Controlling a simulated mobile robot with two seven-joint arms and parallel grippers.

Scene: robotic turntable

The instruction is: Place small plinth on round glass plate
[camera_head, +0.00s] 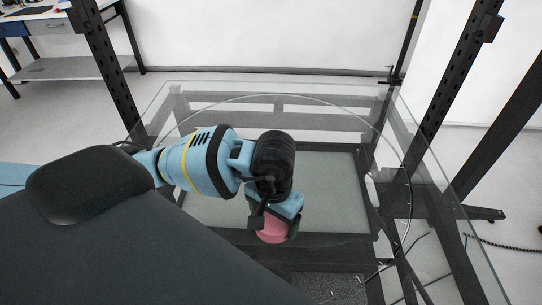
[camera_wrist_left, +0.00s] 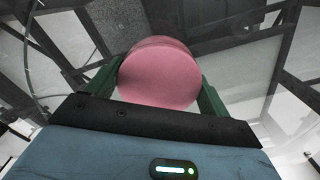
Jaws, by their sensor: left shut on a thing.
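The small plinth is a pink round block (camera_head: 271,229). It also shows in the left wrist view (camera_wrist_left: 160,76), between the two green fingers of my left gripper (camera_wrist_left: 158,84). My left gripper (camera_head: 272,232) is shut on the plinth, holding it over the near half of the round glass plate. The round glass plate (camera_head: 330,106) is clear, with its curved edge visible on the far and right sides. I cannot tell whether the plinth touches the glass. My right gripper is not in view.
The plate lies over a square glass top (camera_head: 437,165) on a dark frame. Dark perforated posts (camera_head: 107,70) rise at the left and right (camera_head: 455,85). A workbench (camera_head: 60,50) stands at the back left. Cables (camera_head: 500,244) lie at the right. The far part of the plate is clear.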

